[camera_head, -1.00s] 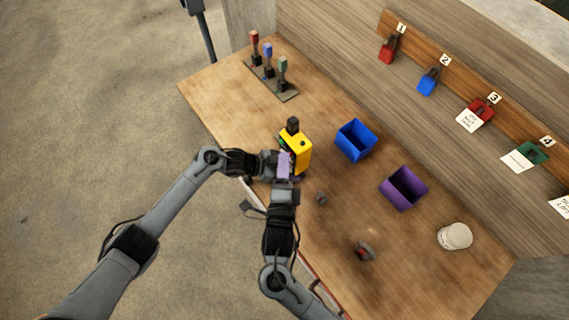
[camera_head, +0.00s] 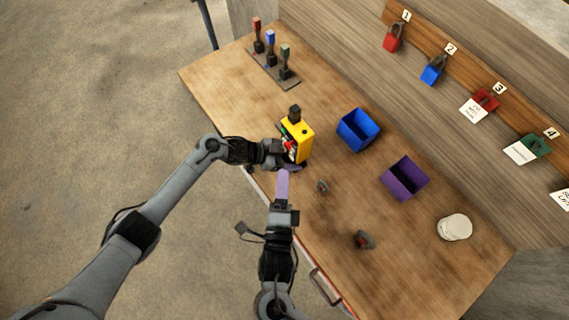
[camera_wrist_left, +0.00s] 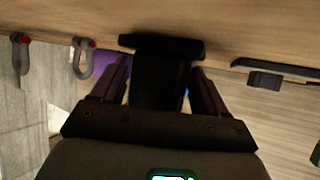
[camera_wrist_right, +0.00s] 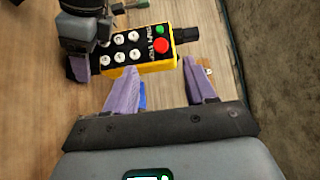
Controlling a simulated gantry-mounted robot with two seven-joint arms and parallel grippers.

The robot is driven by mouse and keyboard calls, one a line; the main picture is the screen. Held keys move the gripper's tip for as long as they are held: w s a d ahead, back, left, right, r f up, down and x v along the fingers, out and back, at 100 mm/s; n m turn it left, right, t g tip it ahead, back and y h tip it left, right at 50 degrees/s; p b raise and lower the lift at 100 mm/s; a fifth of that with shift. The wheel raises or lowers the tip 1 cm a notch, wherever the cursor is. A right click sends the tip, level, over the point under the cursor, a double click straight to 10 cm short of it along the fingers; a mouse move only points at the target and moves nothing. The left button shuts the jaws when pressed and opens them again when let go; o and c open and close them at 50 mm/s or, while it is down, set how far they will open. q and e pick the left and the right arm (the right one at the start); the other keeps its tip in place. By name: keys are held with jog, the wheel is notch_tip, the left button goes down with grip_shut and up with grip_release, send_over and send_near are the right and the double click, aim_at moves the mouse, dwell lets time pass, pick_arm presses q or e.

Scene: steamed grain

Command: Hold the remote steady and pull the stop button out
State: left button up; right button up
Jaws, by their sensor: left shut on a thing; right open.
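The yellow and black remote (camera_head: 299,136) stands upright near the table's front edge. In the right wrist view its button face shows the red stop button (camera_wrist_right: 162,46), a green button (camera_wrist_right: 160,29) and several white buttons. Whether the stop button is in or out I cannot tell. My left gripper (camera_head: 289,161) is shut on the remote's lower end; in the left wrist view a dark part fills the space between its fingers. My right gripper (camera_head: 283,173) is open and empty, apart from the remote and in front of its button face; its purple fingers (camera_wrist_right: 160,82) show apart.
A blue bin (camera_head: 347,137) and a purple bin (camera_head: 394,184) stand right of the remote. Three levers (camera_head: 271,62) stand at the back left. Padlocks (camera_head: 433,70) hang on the wall.

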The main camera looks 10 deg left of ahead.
jog(key=shift+s+d, duration=0.2)
jog(key=shift+s, duration=1.75)
pick_arm(q)
jog(key=o, duration=0.8)
